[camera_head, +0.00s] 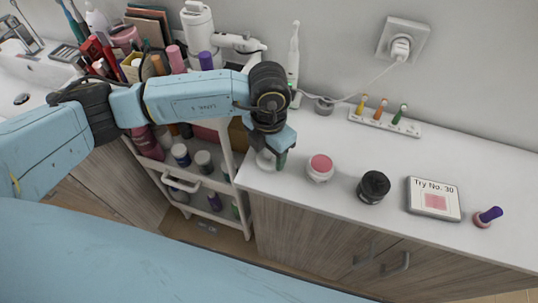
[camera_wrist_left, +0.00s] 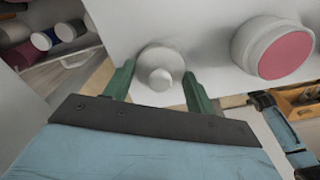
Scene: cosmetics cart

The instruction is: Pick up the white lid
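The white lid (camera_wrist_left: 160,72) is round with a small knob on top and sits on the white counter near its left corner. In the head view the lid (camera_head: 264,161) is partly hidden by my left gripper (camera_head: 271,157). In the left wrist view my left gripper (camera_wrist_left: 159,80) is open, with one green finger on each side of the lid.
On the counter (camera_head: 338,194), a jar with a pink top (camera_head: 320,166), a black jar (camera_head: 373,187), a sign (camera_head: 434,199) and a purple-topped bottle (camera_head: 489,216) stand to the right. A cart (camera_head: 182,183) with several cosmetics stands left. An electric toothbrush (camera_head: 294,55) stands behind.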

